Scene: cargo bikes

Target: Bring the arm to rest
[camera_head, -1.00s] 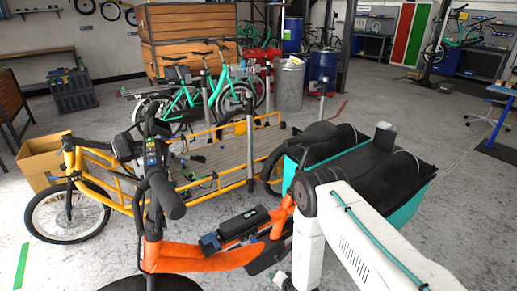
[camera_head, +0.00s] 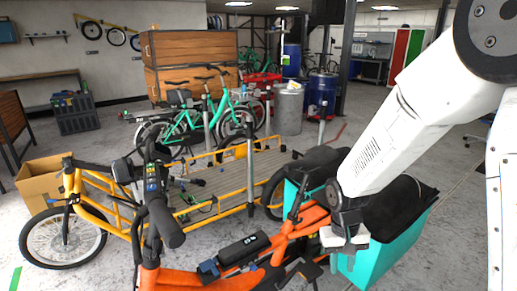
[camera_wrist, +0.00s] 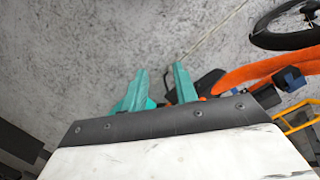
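My white arm comes in from the right in the head view and bends down to my gripper (camera_head: 346,246), over the orange cargo bike (camera_head: 282,233) beside its turquoise box (camera_head: 395,240). The fingers are hard to make out there against the box. In the wrist view my gripper (camera_wrist: 160,72) shows two teal fingers standing apart, with grey floor visible between them. Nothing is held. Part of the orange frame (camera_wrist: 265,70) shows to the right of the fingers.
A yellow cargo bike (camera_head: 100,205) with a flat wooden bed stands just behind the orange one. A cardboard box (camera_head: 40,182) is at the left. A green bike (camera_head: 205,118), a grey bin (camera_head: 288,110) and a blue barrel (camera_head: 321,97) stand farther back. Open floor lies right of the barrel.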

